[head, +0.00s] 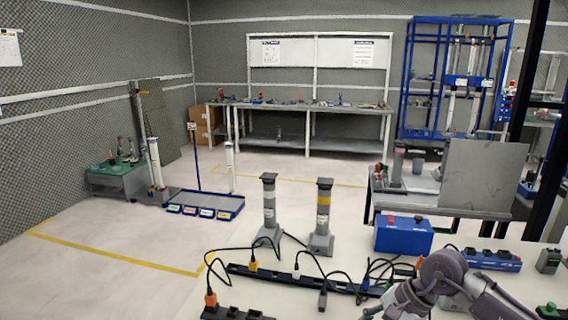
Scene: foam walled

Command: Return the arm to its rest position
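My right arm (445,280) comes in at the bottom right, with its grey rounded links bent over the white table (350,259). Its lower left end reaches the bottom edge of the picture, close to the black power strip and cables. The fingers of my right gripper cannot be made out clearly, so I cannot tell whether it is open or shut. My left arm and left gripper are not in view.
Two grey posts (269,205) (323,212), a blue box (403,236), a black power strip (290,277) and loose cables are on the table. A blue socket strip (490,259) lies right of the arm. Open floor (110,270) lies to the left.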

